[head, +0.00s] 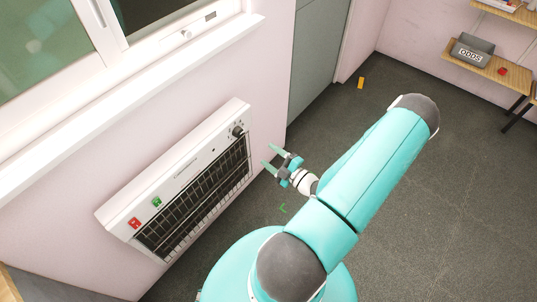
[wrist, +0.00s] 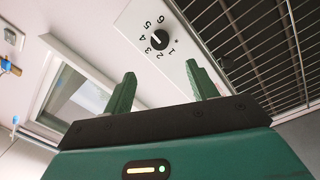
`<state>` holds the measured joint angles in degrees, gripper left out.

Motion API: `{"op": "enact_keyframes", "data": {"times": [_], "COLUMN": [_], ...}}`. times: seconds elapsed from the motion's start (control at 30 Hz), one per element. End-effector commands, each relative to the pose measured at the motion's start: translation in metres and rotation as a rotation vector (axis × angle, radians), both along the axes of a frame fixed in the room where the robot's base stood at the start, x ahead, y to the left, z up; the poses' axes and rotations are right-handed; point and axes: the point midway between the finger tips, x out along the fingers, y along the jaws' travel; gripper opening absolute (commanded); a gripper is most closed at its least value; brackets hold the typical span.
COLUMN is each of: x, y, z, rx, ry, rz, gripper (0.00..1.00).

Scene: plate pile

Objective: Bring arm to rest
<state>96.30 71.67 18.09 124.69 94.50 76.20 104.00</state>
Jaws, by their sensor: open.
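My arm is raised and bent in the head view, with its turquoise links across the middle. My gripper (head: 272,158) is to the left of the arm, close to the right end of a white wall heater (head: 172,185). Its two green fingers are apart with nothing between them. In the wrist view my gripper (wrist: 158,92) is open and empty, and the heater's numbered dial (wrist: 160,40) shows beyond the fingers. I cannot tell the exact gap between the fingertips and the heater.
A window (head: 150,40) with a white sill is above the heater. A grey door (head: 318,50) is behind. A wooden shelf (head: 490,68) with a grey box (head: 472,50) is at the far right. A yellow block (head: 361,83) lies on the dark floor (head: 430,200), which is largely clear at right.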

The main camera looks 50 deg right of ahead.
Motion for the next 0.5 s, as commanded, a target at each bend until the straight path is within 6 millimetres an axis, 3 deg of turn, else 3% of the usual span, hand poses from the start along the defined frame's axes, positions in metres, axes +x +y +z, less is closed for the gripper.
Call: {"op": "enact_keyframes", "data": {"times": [0.5], "x": [0.005], "y": [0.0046], "z": [0.0065], "rx": [-0.048], "ry": [0.006], "rz": [0.041], "gripper": [0.58]}}
